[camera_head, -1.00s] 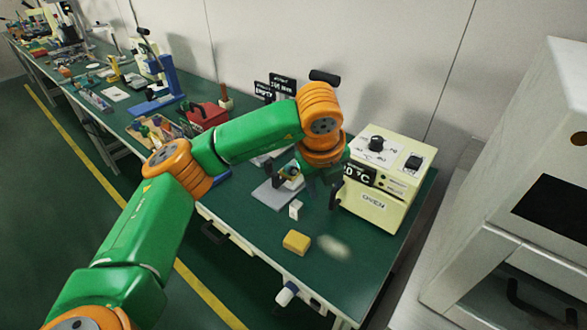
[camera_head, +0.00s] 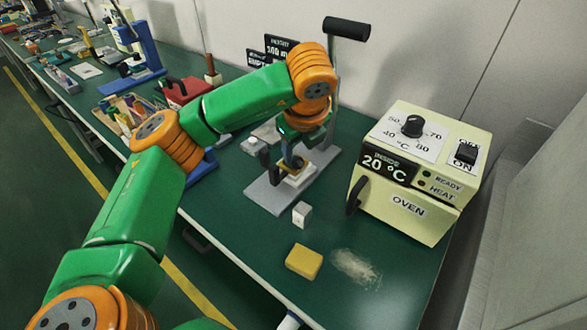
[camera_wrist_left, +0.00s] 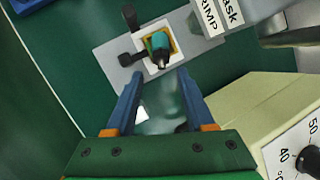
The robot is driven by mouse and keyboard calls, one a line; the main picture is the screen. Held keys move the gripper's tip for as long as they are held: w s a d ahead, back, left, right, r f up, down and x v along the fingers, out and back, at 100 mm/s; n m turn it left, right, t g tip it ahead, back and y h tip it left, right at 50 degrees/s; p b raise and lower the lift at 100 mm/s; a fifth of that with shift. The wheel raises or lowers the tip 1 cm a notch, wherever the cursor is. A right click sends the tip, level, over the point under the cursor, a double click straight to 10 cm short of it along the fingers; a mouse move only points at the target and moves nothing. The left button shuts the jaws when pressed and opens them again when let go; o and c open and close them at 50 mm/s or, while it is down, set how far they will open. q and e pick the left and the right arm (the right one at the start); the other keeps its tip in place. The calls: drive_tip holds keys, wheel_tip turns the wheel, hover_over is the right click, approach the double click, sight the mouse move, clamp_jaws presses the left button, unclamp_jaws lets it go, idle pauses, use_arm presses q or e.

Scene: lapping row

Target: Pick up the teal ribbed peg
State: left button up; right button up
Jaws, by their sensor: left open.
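The teal ribbed peg (camera_wrist_left: 160,42) shows in the left wrist view, seated in a small square holder with a yellowish inside and white rim (camera_wrist_left: 163,62). The holder is on a grey base plate (camera_wrist_left: 112,50), which also shows in the head view (camera_head: 262,194). My left gripper (camera_wrist_left: 160,76) is open and empty, its two blue fingers pointing toward the peg and apart from it in the wrist view. In the head view the left gripper (camera_head: 292,160) hangs over the plate, and the peg cannot be made out there. My right gripper is not in view.
A cream oven (camera_head: 418,175) stands to the right of the plate. A small white block (camera_head: 301,214), a yellow sponge (camera_head: 304,261) and a pale powder patch (camera_head: 356,268) are in front. A grey post with a black handle (camera_head: 346,28) rises behind. Black signs (camera_head: 281,47) stand at the back.

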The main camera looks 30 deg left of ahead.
sight(298, 161)
use_arm(q)
drive_tip(key=p+x, duration=0.1)
drive_tip(key=x, duration=0.5)
drive_tip(key=shift+w+d+f+p, duration=0.1)
drive_tip(key=shift+f+p, duration=0.15)
drive_tip(key=shift+p, duration=0.15)
drive_tip(key=shift+w+f, duration=0.15)
drive_tip(key=shift+f, duration=0.1)
clamp_jaws()
